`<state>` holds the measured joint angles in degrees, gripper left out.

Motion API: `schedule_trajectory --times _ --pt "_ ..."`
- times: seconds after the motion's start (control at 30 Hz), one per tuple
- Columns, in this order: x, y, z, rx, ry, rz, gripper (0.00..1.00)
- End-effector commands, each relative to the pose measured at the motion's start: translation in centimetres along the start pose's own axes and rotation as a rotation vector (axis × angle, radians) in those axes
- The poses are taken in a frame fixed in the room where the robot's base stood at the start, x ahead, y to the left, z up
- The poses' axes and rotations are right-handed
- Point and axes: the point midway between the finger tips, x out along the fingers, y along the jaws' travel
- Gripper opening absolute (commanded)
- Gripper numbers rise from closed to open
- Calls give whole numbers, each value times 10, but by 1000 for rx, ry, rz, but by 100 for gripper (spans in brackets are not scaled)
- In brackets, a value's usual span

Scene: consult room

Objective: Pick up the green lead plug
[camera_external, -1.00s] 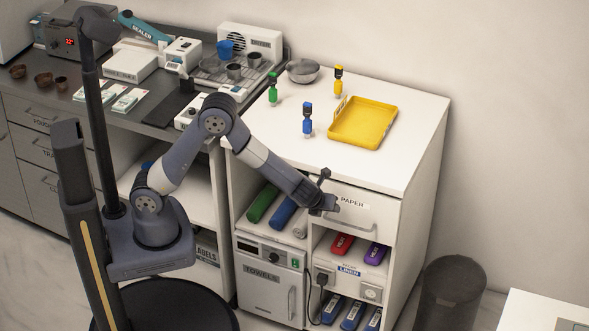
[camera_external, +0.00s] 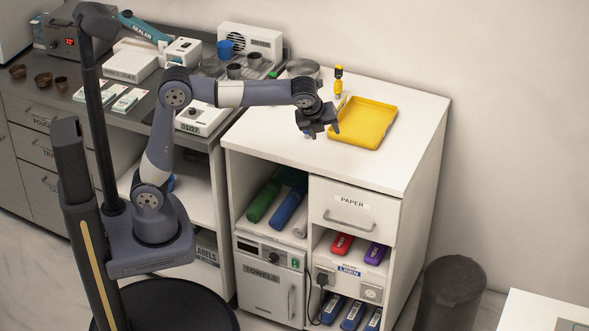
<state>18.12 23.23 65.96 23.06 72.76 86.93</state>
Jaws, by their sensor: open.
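The green lead plug (camera_external: 272,74) stands on the white cabinet top, at its back left. My forearm crosses in front of it, and only a bit of its top shows above the arm. My gripper (camera_external: 321,128) is open and points down over the cabinet top, to the right and in front of the green plug. The blue plug is almost wholly hidden behind my gripper; I cannot tell whether they touch. The yellow plug (camera_external: 339,80) stands upright at the back, behind the yellow tray.
A yellow tray (camera_external: 386,110) lies close to the right of my gripper. A metal bowl (camera_external: 302,67) sits behind my wrist. The front and right of the cabinet top (camera_external: 270,150) are clear. The paper drawer (camera_external: 355,208) is shut.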

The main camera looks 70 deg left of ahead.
Motion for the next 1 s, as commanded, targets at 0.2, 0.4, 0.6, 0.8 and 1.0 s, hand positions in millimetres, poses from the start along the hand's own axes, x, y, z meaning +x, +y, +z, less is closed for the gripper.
schedule_trajectory --times 0.2,0.4,0.6,0.8,1.0 --pt "22 23 14 -509 212 85 53" --pt "36 42 35 -1222 445 235 53" --pt "38 52 75 -2006 657 440 53" --pt "36 66 138 -2786 872 690 53" --pt "34 97 212 2275 -752 -658 53"
